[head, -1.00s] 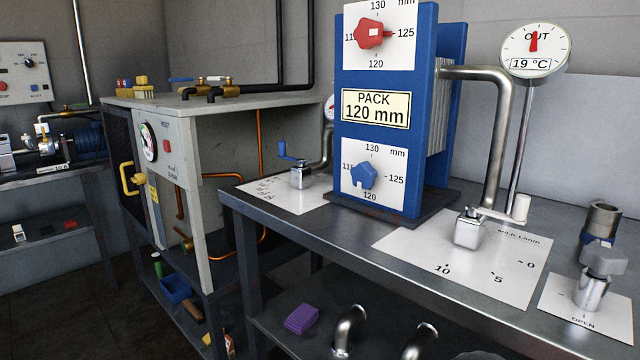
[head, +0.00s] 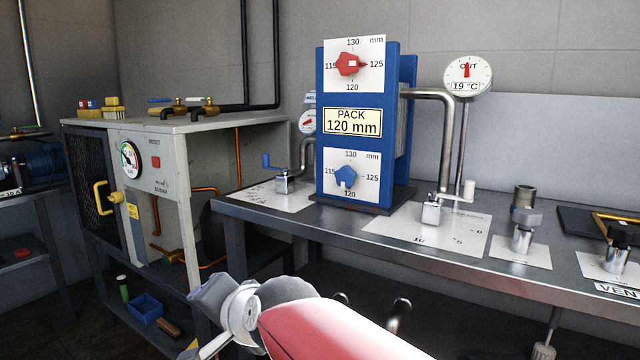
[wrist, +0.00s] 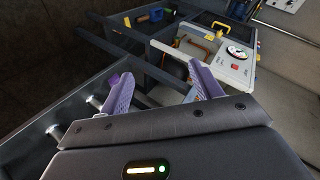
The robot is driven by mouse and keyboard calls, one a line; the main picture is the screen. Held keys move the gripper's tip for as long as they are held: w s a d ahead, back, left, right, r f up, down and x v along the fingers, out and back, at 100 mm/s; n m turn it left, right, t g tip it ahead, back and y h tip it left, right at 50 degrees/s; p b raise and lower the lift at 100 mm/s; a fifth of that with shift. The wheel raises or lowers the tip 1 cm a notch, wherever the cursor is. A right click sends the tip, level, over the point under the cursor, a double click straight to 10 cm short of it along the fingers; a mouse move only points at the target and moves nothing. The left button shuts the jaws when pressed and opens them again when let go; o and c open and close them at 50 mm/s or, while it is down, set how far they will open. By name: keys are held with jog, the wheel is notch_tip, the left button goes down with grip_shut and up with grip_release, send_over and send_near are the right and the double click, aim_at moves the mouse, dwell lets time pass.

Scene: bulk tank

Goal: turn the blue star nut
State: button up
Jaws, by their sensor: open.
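The blue star nut (head: 346,177) sits on the lower white dial plate (head: 372,187) on the front of the blue plate pack (head: 397,140). The dial is marked 115, 120, 125 and 130 mm. The nut is too small to read its setting surely. A red star nut (head: 347,64) sits on the upper dial. Between them a sign (head: 353,122) reads PACK 120 mm. My gripper (wrist: 164,82) shows in the wrist view with its purple fingers apart and nothing between them. It is away from the nut, which I cannot make out in that view.
A steel bench (head: 295,215) carries the pack, with a blue-handled crank valve (head: 281,184) to its left and a milk valve (head: 431,210) to its right. A bent steel pipe (head: 451,130) runs beside the pack. A grey cabinet (head: 200,129) stands at left.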

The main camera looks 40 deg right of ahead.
jog(key=w+d+r+m+t+h, duration=0.2)
jog(key=w+d+r+m+t, duration=0.2)
jog(key=w+r+m, duration=0.35)
jog(key=m+g+h, duration=0.8)
jog(key=m+h, duration=0.8)
jog(key=m, duration=1.8)
send_near(343, 179)
jog(key=shift+w+d+r, duration=0.1)
jog(key=shift+w+d, duration=0.1)
jog(key=shift+w, duration=0.4)
jog(key=shift+s+d+m+g, duration=0.1)
jog(key=shift+d+m+g, duration=0.2)
jog(key=shift+m, duration=0.05)
jog(key=p+x, duration=0.1)
jog(key=x, duration=0.6)
jog(key=shift+d+p, duration=0.3)
jog(key=shift+c, duration=0.4)
jog(key=c, duration=0.9)
